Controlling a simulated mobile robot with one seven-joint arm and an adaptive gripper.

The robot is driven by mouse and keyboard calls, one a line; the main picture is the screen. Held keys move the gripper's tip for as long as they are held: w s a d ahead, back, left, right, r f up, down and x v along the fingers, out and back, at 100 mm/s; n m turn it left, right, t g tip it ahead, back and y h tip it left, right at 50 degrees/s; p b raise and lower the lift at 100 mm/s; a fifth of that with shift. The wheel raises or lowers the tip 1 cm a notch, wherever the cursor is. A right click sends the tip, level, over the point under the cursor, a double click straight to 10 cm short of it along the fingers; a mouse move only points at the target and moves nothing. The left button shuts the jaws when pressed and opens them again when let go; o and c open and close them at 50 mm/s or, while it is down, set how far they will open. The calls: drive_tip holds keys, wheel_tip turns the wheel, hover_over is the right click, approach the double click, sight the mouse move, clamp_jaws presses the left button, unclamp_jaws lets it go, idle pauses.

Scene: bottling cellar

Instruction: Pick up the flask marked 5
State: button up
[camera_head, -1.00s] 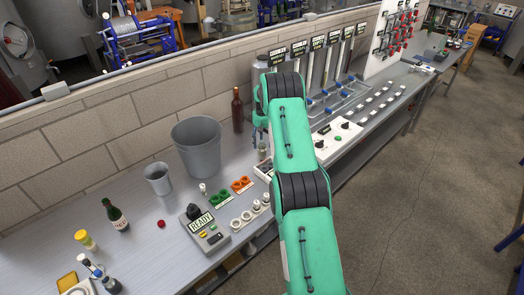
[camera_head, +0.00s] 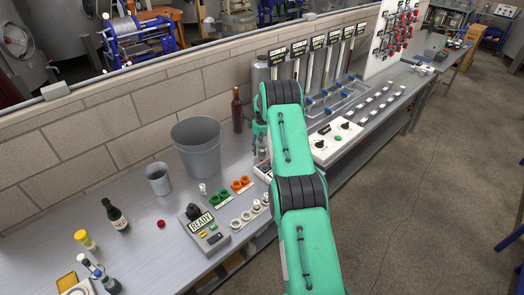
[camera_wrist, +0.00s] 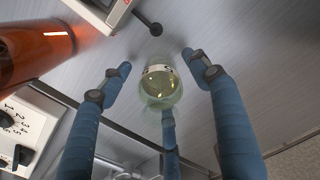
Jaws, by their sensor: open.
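In the wrist view, a pale greenish glass flask (camera_wrist: 162,88) with a light band round it lies between the fingers of my gripper (camera_wrist: 156,64). My three blue fingers are spread around it, with gaps at the left and right, so it is not clasped. The lower finger looks very close to it; I cannot tell if they touch. No number is readable on the flask. In the head view, my arm covers most of the gripper, and the flask cannot be made out surely.
A red-brown bottle (camera_wrist: 35,45) is close at the left in the wrist view; a dark bottle (camera_head: 237,110) stands behind the arm in the head view. A grey bucket (camera_head: 197,150) and a control box (camera_head: 207,232) stand to the left. A white panel (camera_head: 335,143) is to the right.

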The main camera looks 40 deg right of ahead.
idle(0.5)
drive_tip(key=c, duration=1.3)
drive_tip(key=shift+c, duration=0.2)
drive_tip(key=shift+r, duration=0.1)
drive_tip(key=shift+r, duration=4.95)
